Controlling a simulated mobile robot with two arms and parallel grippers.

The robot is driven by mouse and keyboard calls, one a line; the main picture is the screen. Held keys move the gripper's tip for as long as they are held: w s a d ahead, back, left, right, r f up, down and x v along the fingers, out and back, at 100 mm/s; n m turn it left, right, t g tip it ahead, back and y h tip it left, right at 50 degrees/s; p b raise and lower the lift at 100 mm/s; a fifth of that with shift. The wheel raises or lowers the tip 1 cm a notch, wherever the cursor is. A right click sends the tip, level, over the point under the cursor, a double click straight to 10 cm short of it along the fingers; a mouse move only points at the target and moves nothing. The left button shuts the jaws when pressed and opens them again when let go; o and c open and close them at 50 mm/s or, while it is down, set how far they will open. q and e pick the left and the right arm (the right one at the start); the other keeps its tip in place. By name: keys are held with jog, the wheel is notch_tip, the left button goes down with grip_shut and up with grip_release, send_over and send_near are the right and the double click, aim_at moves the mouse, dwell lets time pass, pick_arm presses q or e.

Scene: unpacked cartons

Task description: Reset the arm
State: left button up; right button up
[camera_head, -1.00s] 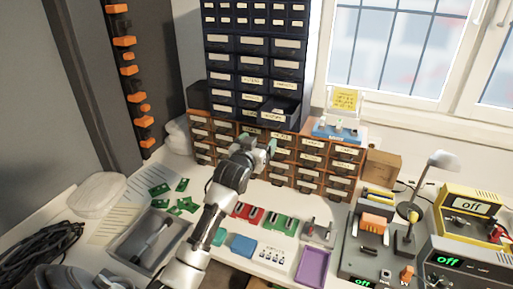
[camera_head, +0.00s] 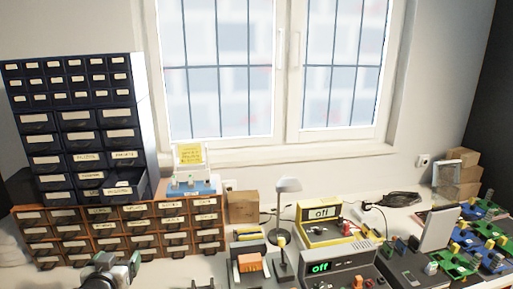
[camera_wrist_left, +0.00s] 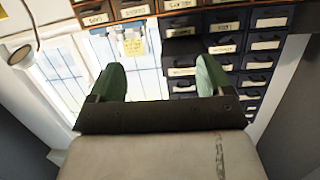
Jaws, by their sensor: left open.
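My left gripper (camera_head: 122,268) shows at the bottom left of the head view, in front of the brown drawer unit. Only its end shows there; the rest of the arm is cut off by the lower edge. In the left wrist view, its two green fingers (camera_wrist_left: 160,80) stand wide apart with nothing between them. That view appears upside down, with the window and the drawer cabinets beyond the fingers. My right gripper is in neither view.
A dark drawer cabinet (camera_head: 78,120) stands on the brown drawer unit (camera_head: 120,230), with one drawer (camera_head: 124,188) pulled out. A yellow note (camera_head: 190,154) stands beside it. Instruments (camera_head: 325,225), a lamp (camera_head: 289,186) and several circuit boards (camera_head: 455,262) crowd the bench to the right.

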pick_arm(q)
jog(key=s+d+f+m+g+h, duration=0.1)
jog(key=s+d+f+g, duration=0.3)
jog(key=s, duration=0.3)
jog(key=s+d+f+m+g+h, duration=0.1)
jog(key=s+d+f+g, duration=0.1)
jog(key=s+d+f, duration=0.4)
jog(key=s+d+f+m+g+h, duration=0.1)
jog(key=s+d+f+g, duration=0.15)
jog(key=s, duration=0.65)
jog(key=s+d+f+g, duration=0.1)
jog(key=s+d+g, duration=0.2)
jog(key=s, duration=0.7)
notch_tip(320, 180, down, 28)
jog(key=g, duration=0.2)
jog(key=s+a+f, duration=0.2)
jog(key=s+f, duration=1.2)
jog(key=s, duration=0.2)
jog(key=shift+s+a+f+m+g, duration=0.3)
jog(key=shift+a+m+g, duration=0.05)
jog(key=shift+m, duration=0.05)
